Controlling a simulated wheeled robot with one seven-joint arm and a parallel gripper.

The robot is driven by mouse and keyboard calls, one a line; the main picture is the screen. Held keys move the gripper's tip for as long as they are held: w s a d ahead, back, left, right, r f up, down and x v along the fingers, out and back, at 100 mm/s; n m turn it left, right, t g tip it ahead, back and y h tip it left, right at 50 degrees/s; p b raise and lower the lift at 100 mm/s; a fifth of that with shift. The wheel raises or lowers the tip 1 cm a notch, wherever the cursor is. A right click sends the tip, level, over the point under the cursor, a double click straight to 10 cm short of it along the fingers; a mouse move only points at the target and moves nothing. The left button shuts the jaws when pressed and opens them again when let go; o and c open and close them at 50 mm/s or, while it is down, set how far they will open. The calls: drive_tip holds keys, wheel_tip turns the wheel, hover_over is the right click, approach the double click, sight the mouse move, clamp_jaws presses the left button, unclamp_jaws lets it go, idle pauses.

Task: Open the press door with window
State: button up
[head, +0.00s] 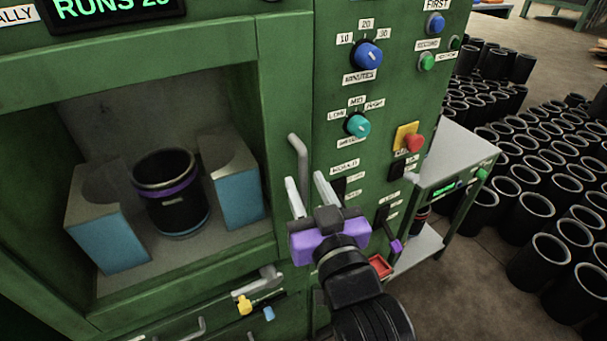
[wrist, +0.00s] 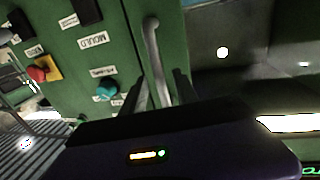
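The press door (head: 268,105) is a green frame around a large window, and it looks shut flush with the press front. Its handle (head: 299,158) is an upright grey bar on the door's right side. My gripper (head: 307,184) is open at the handle's lower end, with one pale finger on each side. In the wrist view the handle (wrist: 154,55) runs down between the two dark fingers (wrist: 159,88), with gaps beside it. Behind the window a black sleeve (head: 170,205) with a purple band stands between two blue-sided blocks (head: 235,190).
Right of the door is a control panel with a blue knob (head: 367,55), a teal knob (head: 358,125) and a red button (head: 414,142). A grey side table (head: 450,155) and many black sleeves (head: 545,260) stand farther right.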

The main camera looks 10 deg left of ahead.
drive_tip(key=shift+x, duration=1.25)
clamp_jaws()
idle(0.5)
